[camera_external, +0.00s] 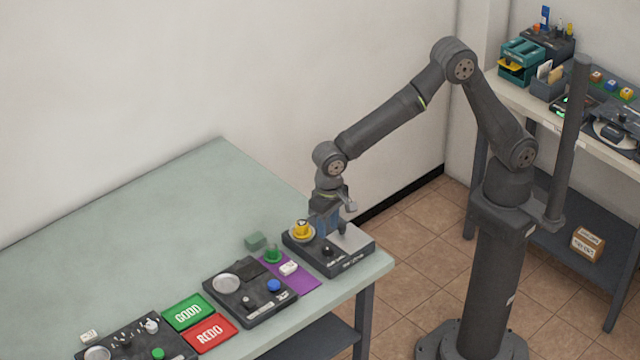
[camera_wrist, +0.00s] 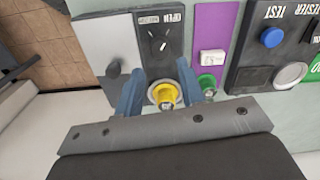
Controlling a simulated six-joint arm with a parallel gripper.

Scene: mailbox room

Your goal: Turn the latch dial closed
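The latch dial (camera_wrist: 157,43) is a small black knob with white marks on a dark box, with upside-down white lettering beside it in the wrist view. It also shows as a dark knob (camera_external: 327,251) in the external view. My gripper (camera_wrist: 160,70) has its two blue fingers apart, pointing down over the box. In the wrist view a yellow knob-like piece on a pale round base (camera_wrist: 165,94) shows between the fingers, with no clear contact. In the external view my gripper (camera_external: 324,228) is just right of the yellow piece (camera_external: 302,229). The dial's exact setting is too small to tell.
A light grey plate (camera_external: 356,238) covers the box's right part. A dark tester box (camera_external: 250,312) stands nearer the front. The table's rear left is clear.

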